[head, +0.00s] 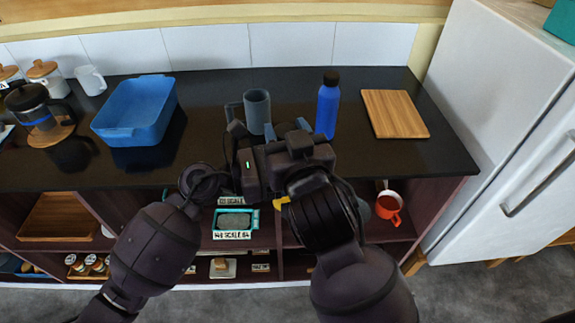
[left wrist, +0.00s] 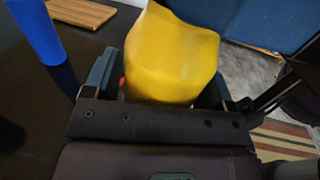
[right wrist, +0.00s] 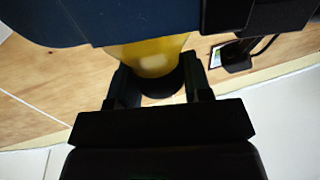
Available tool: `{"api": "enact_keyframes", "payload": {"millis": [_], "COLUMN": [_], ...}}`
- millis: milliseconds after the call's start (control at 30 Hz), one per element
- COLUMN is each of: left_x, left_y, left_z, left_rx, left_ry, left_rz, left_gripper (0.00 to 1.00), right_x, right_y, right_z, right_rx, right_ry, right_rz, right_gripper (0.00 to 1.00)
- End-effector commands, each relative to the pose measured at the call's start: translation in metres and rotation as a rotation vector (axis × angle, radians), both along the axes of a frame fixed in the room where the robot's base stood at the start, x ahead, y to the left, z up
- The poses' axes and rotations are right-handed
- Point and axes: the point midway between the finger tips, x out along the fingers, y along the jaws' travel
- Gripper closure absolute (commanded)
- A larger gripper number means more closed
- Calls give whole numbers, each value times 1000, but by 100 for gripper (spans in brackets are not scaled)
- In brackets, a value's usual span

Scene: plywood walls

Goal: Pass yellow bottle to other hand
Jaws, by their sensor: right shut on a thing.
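The yellow bottle (left wrist: 172,55) is between my two grippers, which meet in front of the counter. In the head view only a small yellow patch (head: 281,203) shows below them; the grippers hide the rest. My right gripper (right wrist: 158,82) is shut on the bottle; its yellow body (right wrist: 150,55) shows between the fingers in the right wrist view. My left gripper (left wrist: 160,88) has its fingers wide apart, one on each side of the bottle. A narrow gap shows beside the left-hand finger; contact at the other finger is unclear.
The black counter holds a blue bottle (head: 327,105), a grey mug (head: 257,110), a wooden board (head: 395,113) and a blue tub (head: 135,112). Shelves below hold a red mug (head: 389,207) and a scale (head: 234,224). A white fridge (head: 500,120) stands at right.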

Motion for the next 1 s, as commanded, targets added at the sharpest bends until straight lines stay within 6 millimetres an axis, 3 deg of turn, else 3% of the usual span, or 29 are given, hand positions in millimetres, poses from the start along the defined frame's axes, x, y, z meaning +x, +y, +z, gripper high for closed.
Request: {"api": "enact_keyframes", "payload": {"millis": [33, 333, 367, 533, 1000], "left_x": [0, 0, 0, 0, 0], "left_y": [0, 0, 0, 0, 0], "left_z": [0, 0, 1, 1, 1], "left_rx": [0, 0, -2, -2, -2], "left_ry": [0, 0, -1, -1, -1], "left_rz": [0, 0, 0, 0, 0], "left_gripper": [30, 74, 74, 75, 75], "right_x": [0, 0, 0, 0, -10], "right_y": [0, 0, 0, 0, -2], "right_z": [1, 1, 1, 1, -1], "right_rx": [1, 1, 2, 0, 0], "right_ry": [-2, -2, -3, -2, 1], "right_rz": [0, 0, 0, 0, 0], "right_gripper": [100, 100, 50, 25, 25]}}
